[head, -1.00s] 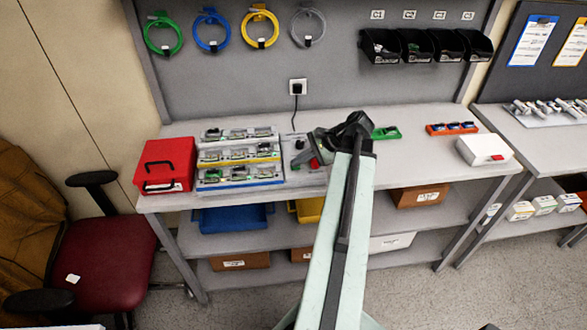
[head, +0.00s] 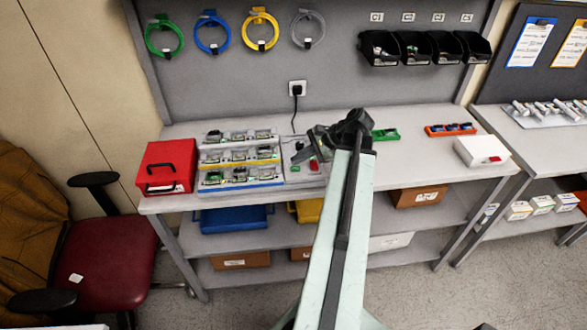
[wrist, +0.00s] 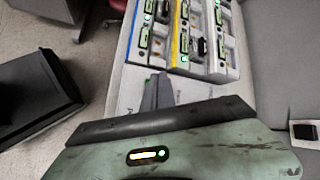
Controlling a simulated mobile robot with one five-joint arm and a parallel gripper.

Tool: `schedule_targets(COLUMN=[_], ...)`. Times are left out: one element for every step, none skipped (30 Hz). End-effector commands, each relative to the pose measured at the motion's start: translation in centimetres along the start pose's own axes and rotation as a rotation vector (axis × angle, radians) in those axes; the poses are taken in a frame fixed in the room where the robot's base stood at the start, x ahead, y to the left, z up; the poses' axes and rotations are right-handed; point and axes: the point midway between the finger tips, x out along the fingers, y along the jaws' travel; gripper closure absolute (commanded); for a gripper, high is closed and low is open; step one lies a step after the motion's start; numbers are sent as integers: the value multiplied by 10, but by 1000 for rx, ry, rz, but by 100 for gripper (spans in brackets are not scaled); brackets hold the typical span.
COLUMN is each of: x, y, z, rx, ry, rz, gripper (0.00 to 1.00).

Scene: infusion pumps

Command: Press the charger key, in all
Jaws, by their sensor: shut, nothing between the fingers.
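The charger unit (head: 296,176) is a pale grey plate on the bench, at the right of the stepped rack of pumps, with a cord running up to the wall socket. A red part (head: 314,164) shows on it under my gripper. My gripper (head: 301,155) is shut and empty, over the charger's upper part. In the wrist view its grey fingers (wrist: 158,92) point toward the rack, over the pale plate (wrist: 130,92). The fingers and gripper body hide much of the plate. I cannot tell whether the fingertips touch a key.
The rack (head: 238,183) holds several small pumps, some with green lights. A red case (head: 166,167) stands at its left. A green tray (head: 386,134), an orange tray (head: 451,130) and a white box (head: 484,151) lie right of my arm. The front right bench is clear.

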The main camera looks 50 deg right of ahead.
Motion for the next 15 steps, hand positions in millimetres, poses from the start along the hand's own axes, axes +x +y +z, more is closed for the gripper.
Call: schedule_targets(x=[-6, -9, -12, -14, -16, -19, -21, -23, -26, -28, -30, -32, -33, -33, -33], y=[-5, -6, -9, -10, -12, -14, -16, -17, -19, -21, -22, -24, -24, -24, -24], z=[5, 6, 9, 10, 12, 14, 16, 17, 19, 21, 22, 24, 24, 25, 24], rx=[0, 0, 0, 0, 0, 0, 0, 0, 0, 0, 0, 0, 0, 0, 0], ry=[0, 0, 0, 0, 0, 0, 0, 0, 0, 0, 0, 0, 0, 0, 0], rz=[0, 0, 0, 0, 0, 0, 0, 0, 0, 0, 0, 0, 0, 0, 0], gripper=[100, 100, 100, 100, 100, 100, 100, 100, 100, 100, 100, 100, 100, 100, 100])
